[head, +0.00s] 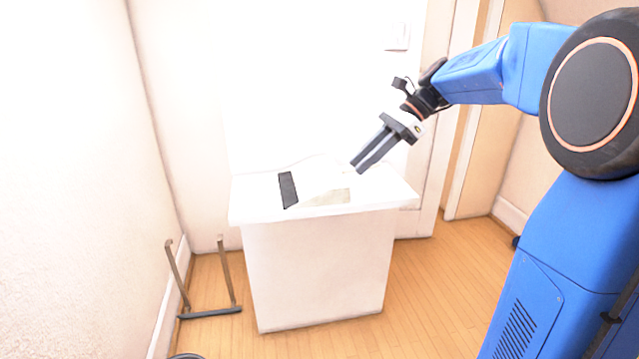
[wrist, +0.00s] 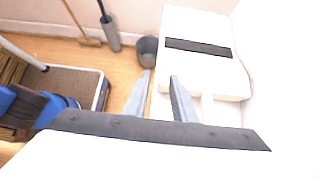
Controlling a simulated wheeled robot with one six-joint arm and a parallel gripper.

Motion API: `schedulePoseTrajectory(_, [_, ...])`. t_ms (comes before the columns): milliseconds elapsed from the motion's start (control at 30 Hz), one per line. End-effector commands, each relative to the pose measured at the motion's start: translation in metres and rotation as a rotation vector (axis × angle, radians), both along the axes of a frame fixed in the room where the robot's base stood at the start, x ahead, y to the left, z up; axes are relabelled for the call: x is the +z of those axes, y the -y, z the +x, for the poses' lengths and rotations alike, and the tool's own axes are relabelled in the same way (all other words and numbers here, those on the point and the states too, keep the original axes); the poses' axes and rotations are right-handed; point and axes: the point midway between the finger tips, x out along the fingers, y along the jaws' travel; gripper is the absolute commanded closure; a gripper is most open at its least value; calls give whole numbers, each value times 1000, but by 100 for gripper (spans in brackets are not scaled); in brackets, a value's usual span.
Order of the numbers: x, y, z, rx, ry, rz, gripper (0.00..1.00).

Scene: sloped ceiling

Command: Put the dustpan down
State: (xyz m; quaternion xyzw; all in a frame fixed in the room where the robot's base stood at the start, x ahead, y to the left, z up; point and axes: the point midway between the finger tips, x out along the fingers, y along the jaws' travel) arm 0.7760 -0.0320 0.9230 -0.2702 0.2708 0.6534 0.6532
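A white piece with a dark strip along one edge, which looks like the dustpan (head: 322,193), rests on top of the white cabinet (head: 318,270). In the wrist view the dustpan (wrist: 200,75) lies ahead, its dark strip on the far side and a short pale part, perhaps its handle, pointing toward me. My gripper (head: 358,167) is just above the right part of the cabinet top, close to the dustpan. In the wrist view the fingers of my gripper (wrist: 160,74) are apart with nothing seen between them. The pale part is right of both fingers.
A dark metal frame (head: 210,313) stands on the floor left of the cabinet. The wrist view shows a grey bucket (wrist: 147,51), a broom (wrist: 90,42), a grey cylinder (wrist: 112,36) and a low tray-like box (wrist: 65,85).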

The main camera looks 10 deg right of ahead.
Motion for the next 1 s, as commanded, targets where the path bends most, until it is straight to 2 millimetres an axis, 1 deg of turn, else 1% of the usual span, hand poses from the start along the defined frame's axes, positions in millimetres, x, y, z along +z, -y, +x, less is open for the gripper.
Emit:
schedulePoseTrajectory(100, [-15,-16,-1,3,-1,1,76])
schedulePoseTrajectory(233, [-27,-28,0,2,-1,1,76])
schedulePoseTrajectory(533, [-41,-42,1,1,-1,0,76])
schedulePoseTrajectory(800, [-66,-67,5,2,-1,0,76])
schedulePoseTrajectory(1000, [-72,-73,5,-1,1,0,76])
